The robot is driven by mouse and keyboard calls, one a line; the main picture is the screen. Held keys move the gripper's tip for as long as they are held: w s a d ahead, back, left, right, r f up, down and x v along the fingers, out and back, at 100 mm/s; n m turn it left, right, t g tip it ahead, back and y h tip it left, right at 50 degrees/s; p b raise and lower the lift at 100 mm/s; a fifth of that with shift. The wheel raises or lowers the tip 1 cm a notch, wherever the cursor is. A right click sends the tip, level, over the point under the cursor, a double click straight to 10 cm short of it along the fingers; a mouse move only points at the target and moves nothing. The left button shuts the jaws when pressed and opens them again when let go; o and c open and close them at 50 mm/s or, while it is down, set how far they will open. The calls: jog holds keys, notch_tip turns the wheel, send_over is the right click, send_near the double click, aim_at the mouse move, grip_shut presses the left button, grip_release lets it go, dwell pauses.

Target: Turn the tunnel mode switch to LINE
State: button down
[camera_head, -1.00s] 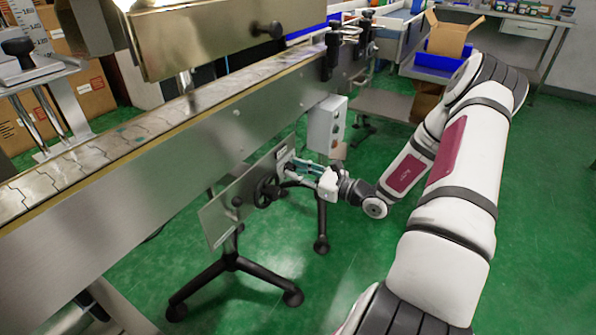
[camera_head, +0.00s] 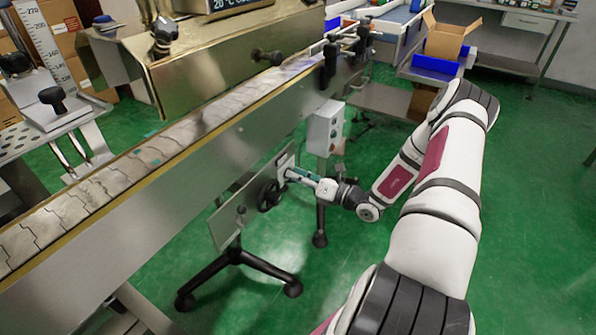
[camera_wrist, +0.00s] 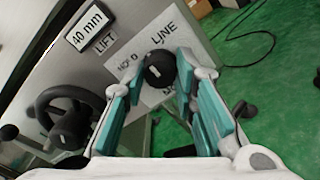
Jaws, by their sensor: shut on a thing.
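The mode switch is a round black knob (camera_wrist: 159,70) on a white label plate (camera_wrist: 118,62) in the wrist view. LINE is printed beyond the knob to the upper right, HOLD to its left, and another word below is mostly hidden. My gripper (camera_wrist: 161,75) has its teal fingers on both sides of the knob and is shut on it. Which word the knob points at cannot be told. In the head view my gripper (camera_head: 288,173) is at the right end of the steel panel under the conveyor, and the knob is hidden there.
A black handwheel (camera_wrist: 70,112) sits left of the switch, near a LIFT label and a 40 mm display (camera_wrist: 88,26). A grey control box (camera_head: 324,128) hangs close above my gripper. The conveyor (camera_head: 200,165) runs above the panel. Black stand legs (camera_head: 240,262) spread on the green floor below.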

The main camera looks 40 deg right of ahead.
jog(key=m+p, duration=0.3)
jog(key=m, duration=0.5)
jog(key=shift+f+m, duration=0.1)
jog(key=shift+m, duration=0.5)
jog(key=c, duration=1.3)
grip_release()
jog(key=v, duration=1.2)
